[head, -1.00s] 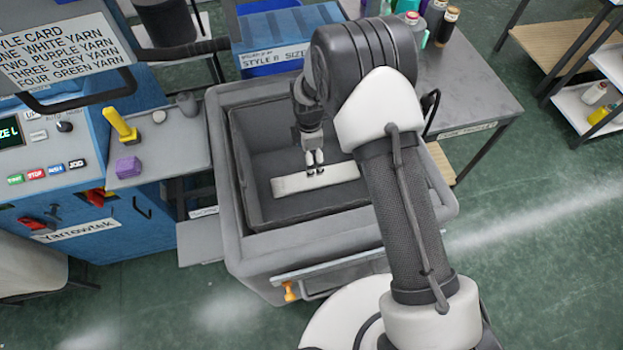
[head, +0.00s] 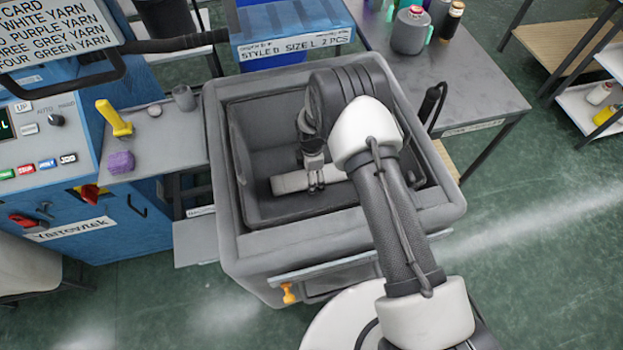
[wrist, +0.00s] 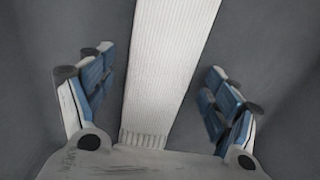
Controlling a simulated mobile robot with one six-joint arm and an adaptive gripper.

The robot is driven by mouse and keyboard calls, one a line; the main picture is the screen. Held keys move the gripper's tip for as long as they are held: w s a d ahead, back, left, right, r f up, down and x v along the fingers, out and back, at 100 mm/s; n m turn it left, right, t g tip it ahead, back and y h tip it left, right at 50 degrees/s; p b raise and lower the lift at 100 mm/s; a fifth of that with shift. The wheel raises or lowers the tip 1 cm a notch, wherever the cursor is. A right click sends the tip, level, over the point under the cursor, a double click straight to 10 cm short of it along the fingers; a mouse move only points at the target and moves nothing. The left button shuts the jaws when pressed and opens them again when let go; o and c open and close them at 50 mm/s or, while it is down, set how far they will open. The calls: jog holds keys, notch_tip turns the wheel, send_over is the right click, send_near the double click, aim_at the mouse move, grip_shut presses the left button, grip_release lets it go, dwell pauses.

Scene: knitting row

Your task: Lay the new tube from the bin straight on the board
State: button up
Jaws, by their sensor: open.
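The white ribbed knitted tube (head: 302,182) lies flat in the bottom of the grey bin (head: 340,238). My gripper (head: 315,184) is down inside the bin, over the tube. In the wrist view my gripper (wrist: 168,100) is open, with its blue-padded fingers on either side of the tube (wrist: 165,60). Clear gaps show between the tube and each finger. The tube's ribbed end shows near the palm. My arm hides the right end of the tube in the head view. I cannot make out which thing is the board.
The bin's walls surround my gripper closely. A blue machine (head: 95,215) and a shelf with a yellow-handled tool (head: 112,118) and purple yarn (head: 121,161) stand left. A blue labelled box (head: 292,48) is behind. A grey table (head: 465,85) with spools stands back right.

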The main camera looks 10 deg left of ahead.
jog(key=shift+c, duration=0.4)
jog(key=c, duration=0.9)
jog(key=shift+r, duration=0.1)
